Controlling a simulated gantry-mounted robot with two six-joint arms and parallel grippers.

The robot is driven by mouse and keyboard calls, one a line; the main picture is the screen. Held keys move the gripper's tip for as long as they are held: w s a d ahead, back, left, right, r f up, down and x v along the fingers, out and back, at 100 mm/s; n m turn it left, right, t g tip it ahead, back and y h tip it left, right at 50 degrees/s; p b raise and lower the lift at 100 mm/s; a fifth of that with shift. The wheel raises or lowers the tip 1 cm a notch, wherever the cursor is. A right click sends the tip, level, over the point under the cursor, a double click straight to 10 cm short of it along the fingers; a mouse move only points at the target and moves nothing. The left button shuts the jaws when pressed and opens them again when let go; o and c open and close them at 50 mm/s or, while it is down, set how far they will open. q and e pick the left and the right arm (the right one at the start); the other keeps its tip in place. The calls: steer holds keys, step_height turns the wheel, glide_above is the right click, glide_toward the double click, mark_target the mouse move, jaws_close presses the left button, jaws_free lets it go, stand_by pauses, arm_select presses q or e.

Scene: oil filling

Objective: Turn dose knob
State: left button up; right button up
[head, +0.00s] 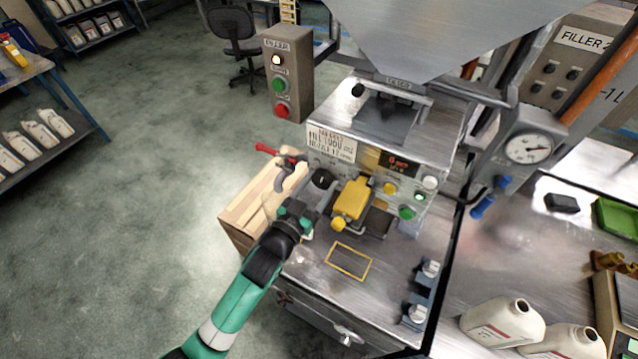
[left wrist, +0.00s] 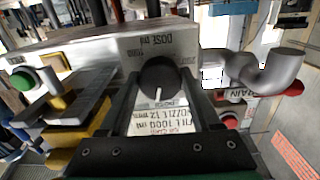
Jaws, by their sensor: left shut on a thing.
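The dose knob (head: 322,179) is a round black knob on the front panel of the steel filling machine (head: 400,130). In the left wrist view the dose knob (left wrist: 161,77) has a white pointer line and sits under a "DOSE ml" scale; the line points toward the bottom of the picture. My left gripper (head: 303,208) comes in from the lower left, in front of the panel. In the left wrist view my left gripper (left wrist: 163,95) has its two dark fingers on either side of the knob, shut on it. My right gripper is not in view.
A curved grey spout (left wrist: 270,72) and red-handled valve (head: 275,152) are close beside the knob. A yellow lever (head: 352,199) and green button (head: 407,212) are to its right. A wooden crate (head: 240,215) stands left of the machine. White jugs (head: 500,322) lie at right.

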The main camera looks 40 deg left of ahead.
arm_select(q)
steer(key=shift+r, duration=0.1)
steer(key=m+p, duration=0.2)
steer(key=m, duration=0.3)
steer(key=shift+r+m+p, duration=0.1)
steer(key=shift+m+p, duration=0.3)
steer(key=m+p, duration=0.1)
steer(key=m, duration=0.1)
steer(key=shift+m, duration=0.3)
steer(key=shift+a+m+p, duration=0.1)
steer(key=shift+m+p, duration=0.35)
steer(key=shift+m, duration=1.05)
steer(key=o, duration=1.4)
steer(key=shift+c, duration=0.2)
steer(key=shift+s, duration=0.1)
